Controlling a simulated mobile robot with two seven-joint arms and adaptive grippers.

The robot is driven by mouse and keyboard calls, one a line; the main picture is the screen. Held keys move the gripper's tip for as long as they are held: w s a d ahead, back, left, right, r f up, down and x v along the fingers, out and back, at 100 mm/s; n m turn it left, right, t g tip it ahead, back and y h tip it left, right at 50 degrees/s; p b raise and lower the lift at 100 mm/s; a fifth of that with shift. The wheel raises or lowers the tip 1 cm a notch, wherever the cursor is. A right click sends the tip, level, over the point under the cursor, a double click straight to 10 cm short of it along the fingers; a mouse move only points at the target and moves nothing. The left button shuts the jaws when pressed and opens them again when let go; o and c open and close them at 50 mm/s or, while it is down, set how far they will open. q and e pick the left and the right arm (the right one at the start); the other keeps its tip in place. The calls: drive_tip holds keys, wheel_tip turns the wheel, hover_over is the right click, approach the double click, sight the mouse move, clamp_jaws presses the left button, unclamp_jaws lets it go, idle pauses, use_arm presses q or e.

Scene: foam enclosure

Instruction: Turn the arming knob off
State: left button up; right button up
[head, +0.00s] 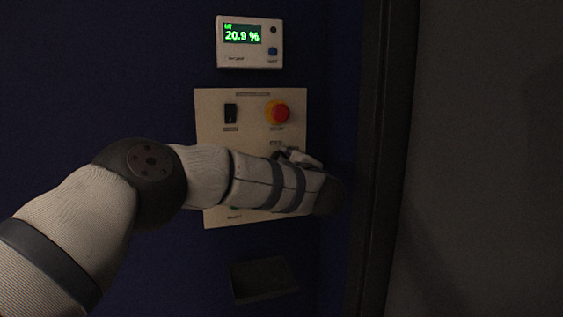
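A pale control panel (210,110) is fixed to the dark blue wall. It carries a black rocker switch (231,112) at upper left and a red button on a yellow collar (277,112) at upper right. My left arm comes in from the left and crosses the lower half of the panel. It hides most of that half, and I cannot make out the arming knob. My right gripper is not in view.
A white display unit (248,60) above the panel reads 20.9 % in green and has a blue button. A dark shallow tray (264,280) is on the wall below the panel. A dark vertical post (385,150) and a grey surface (480,150) stand at the right.

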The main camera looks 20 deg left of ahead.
use_arm(q)
drive_tip(key=shift+f, duration=0.15)
drive_tip(key=o, duration=1.1)
drive_tip(key=shift+d, duration=0.1)
drive_tip(key=shift+o, duration=0.2)
drive_tip(key=v, duration=1.2)
